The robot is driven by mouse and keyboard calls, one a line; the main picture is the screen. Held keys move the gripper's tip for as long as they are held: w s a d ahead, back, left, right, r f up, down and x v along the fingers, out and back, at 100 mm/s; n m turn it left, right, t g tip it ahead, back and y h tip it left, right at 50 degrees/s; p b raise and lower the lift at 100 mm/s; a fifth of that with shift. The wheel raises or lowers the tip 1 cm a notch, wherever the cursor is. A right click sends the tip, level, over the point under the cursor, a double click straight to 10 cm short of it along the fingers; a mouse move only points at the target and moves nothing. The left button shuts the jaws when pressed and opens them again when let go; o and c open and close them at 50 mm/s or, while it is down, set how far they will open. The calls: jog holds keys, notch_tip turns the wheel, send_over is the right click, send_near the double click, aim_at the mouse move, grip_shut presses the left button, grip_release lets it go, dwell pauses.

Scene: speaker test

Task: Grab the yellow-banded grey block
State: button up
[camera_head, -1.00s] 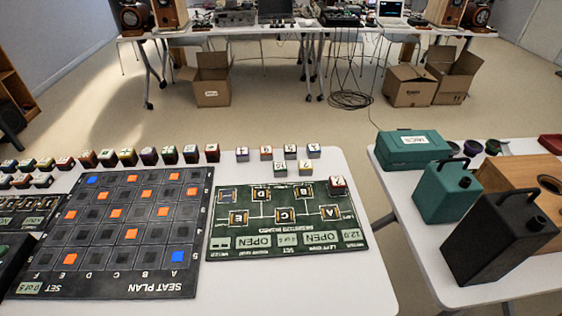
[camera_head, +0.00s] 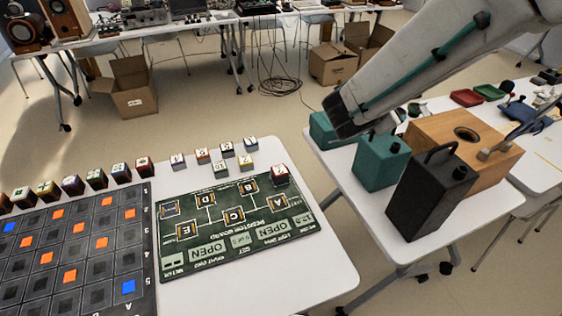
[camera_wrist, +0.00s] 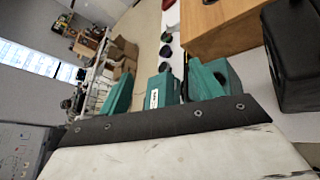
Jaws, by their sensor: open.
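The small grey block with a yellow band (camera_head: 246,167) appears to be the front right one of a group of small grey blocks. It stands on the white table behind the green resistor board (camera_head: 300,232). My gripper (camera_head: 342,122) is the dark end of the arm coming in from the upper right. It is open and empty, up and to the right of the block, over the gap towards the right table. In the wrist view a dark bar of my own arm fills the lower part, and the block is not in that view.
Neighbouring blocks with other bands (camera_head: 221,171) stand close by. A dark seat-plan board (camera_head: 75,250) lies left. The right table holds a black canister (camera_head: 430,195), a teal canister (camera_head: 382,165) and a wooden box (camera_head: 490,165).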

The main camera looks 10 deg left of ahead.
jog(key=w+a+f+n+t+y, duration=0.1)
jog(key=a+f+n+y, duration=0.25)
jog(key=a, duration=0.45)
jog(key=w+a+f+n+t+y, duration=0.1)
jog(key=a+f+n+t+y, duration=0.1)
jog(key=a+f+n, duration=0.4)
jog(key=n+g+y, duration=0.3)
jog(key=n+y, duration=0.6)
jog(key=n, duration=0.1)
send_near(246, 161)
jog(key=shift+m+x, duration=0.25)
jog(key=shift+x, duration=0.6)
jog(key=x, duration=0.7)
jog(key=shift+f, duration=0.1)
jog(key=shift+w+a+f, duration=0.1)
jog(key=shift+w+a, duration=0.1)
jog(key=shift+w, duration=0.1)
jog(key=shift+c, duration=0.3)
jog(key=c, duration=1)
